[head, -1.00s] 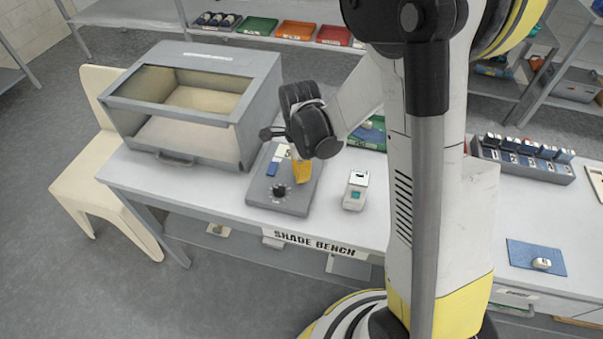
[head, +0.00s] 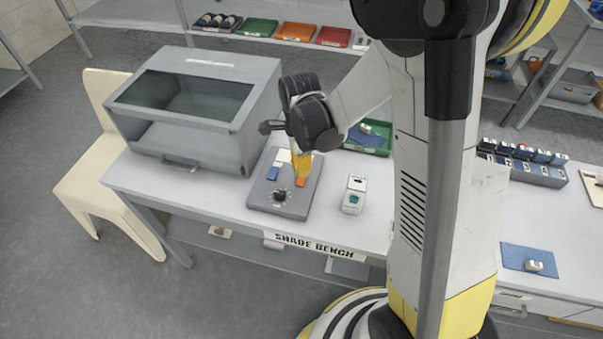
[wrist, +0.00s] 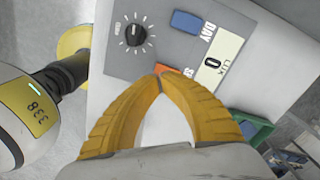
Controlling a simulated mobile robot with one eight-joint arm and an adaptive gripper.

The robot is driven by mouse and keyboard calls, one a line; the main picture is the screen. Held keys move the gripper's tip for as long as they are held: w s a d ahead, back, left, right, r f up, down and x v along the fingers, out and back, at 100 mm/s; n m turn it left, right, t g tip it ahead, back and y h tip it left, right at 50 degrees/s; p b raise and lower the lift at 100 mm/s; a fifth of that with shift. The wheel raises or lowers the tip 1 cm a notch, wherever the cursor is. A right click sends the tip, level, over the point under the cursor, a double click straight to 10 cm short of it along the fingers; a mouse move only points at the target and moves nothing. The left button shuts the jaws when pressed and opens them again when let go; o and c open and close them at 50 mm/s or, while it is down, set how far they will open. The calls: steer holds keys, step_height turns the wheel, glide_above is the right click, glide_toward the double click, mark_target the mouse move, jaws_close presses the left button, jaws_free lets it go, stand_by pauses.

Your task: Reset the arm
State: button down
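My gripper (head: 301,178) has yellow fingers and points down over the grey control box (head: 258,198) on the shade bench. In the wrist view its fingertips (wrist: 160,73) meet, with nothing visible between them. They partly cover an orange button (wrist: 178,71); I cannot tell whether they touch it. My arm reaches out over the bench, bent at the wrist.
A grey viewing booth (head: 245,85), dark inside, stands left of the box. A small white device (head: 355,195) and a green tray (head: 370,138) are to the right. A cream chair (head: 85,185) stands at the bench's left end. Open air lies above the bench front.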

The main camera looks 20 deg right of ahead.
steer(key=shift+r+p, duration=0.6)
steer(key=shift+r, duration=0.55)
steer(key=shift+r, duration=0.2)
steer(key=s+r+n+t, duration=0.3)
steer(key=s+r+n, duration=0.3)
steer(key=r+n, duration=0.2)
steer(key=s+r+n+t, duration=0.4)
steer(key=s+r+n, duration=0.2)
steer(key=r+n, duration=0.3)
steer(key=shift+s+r+n, duration=0.3)
steer(key=shift+s+n, duration=0.05)
steer(key=shift+n, duration=0.75)
